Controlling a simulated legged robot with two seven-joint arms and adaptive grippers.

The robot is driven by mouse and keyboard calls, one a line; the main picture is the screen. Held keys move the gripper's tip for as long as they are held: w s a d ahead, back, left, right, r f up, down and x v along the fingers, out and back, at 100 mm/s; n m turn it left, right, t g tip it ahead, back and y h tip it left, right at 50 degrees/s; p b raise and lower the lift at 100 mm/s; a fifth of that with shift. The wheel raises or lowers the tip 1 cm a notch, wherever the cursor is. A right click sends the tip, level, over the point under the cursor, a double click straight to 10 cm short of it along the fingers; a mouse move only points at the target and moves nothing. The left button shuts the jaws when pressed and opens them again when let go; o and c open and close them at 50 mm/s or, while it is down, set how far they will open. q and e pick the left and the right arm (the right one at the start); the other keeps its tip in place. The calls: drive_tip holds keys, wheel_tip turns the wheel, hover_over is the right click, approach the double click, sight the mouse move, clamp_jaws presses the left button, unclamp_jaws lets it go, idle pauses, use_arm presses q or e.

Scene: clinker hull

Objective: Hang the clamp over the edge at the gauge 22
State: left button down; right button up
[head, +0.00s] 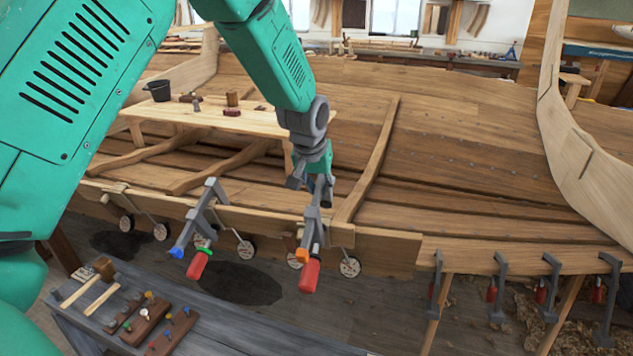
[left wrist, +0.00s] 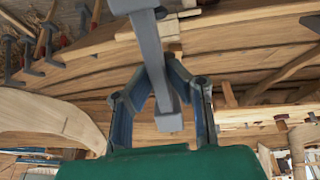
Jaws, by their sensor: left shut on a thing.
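My right gripper is not in view.
Another clamp (head: 208,212) with blue and green parts and a red handle is at the edge to the left. Several grey clamps (head: 499,279) hang along the edge at right. A bench (head: 215,333) with tools stands at front left. A board (head: 225,118) lies across the hull.

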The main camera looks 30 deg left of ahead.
sight(323, 218)
use_arm(q)
drive_tip(key=shift+s+d+f, duration=0.1)
drive_tip(key=shift+f, duration=0.5)
drive_tip(key=shift+d+f+b, duration=0.2)
drive_tip(key=shift+f+b, duration=0.55)
drive_tip(key=shift+b, duration=0.3)
drive_tip(key=w+f+b, duration=0.1)
drive_tip(key=w+a+f, duration=0.1)
drive_tip(key=f, duration=0.1)
drive_tip(key=shift+w+a+f+b, duration=0.15)
drive_tip(key=shift+w+b, duration=0.1)
drive_tip(key=shift+b, duration=0.15)
drive_tip(key=shift+a+f+b, duration=0.2)
drive_tip(key=shift+b, duration=0.1)
drive_tip(key=shift+a+f, duration=0.15)
drive_tip(key=shift+s+f, duration=0.1)
drive_tip(key=shift+f, duration=0.4)
drive_tip(key=shift+w+d+f+b, duration=0.6)
drive_tip(key=shift+w+d+f, duration=0.05)
drive_tip(key=shift+f, duration=0.25)
drive_tip(key=shift+s+a+f, duration=0.1)
drive_tip(key=shift+a+f, duration=0.05)
drive_tip(key=shift+a, duration=0.25)
drive_tip(key=shift+a+f, duration=0.1)
drive_tip(key=shift+a, duration=0.1)
drive_tip(key=shift+d, duration=0.1)
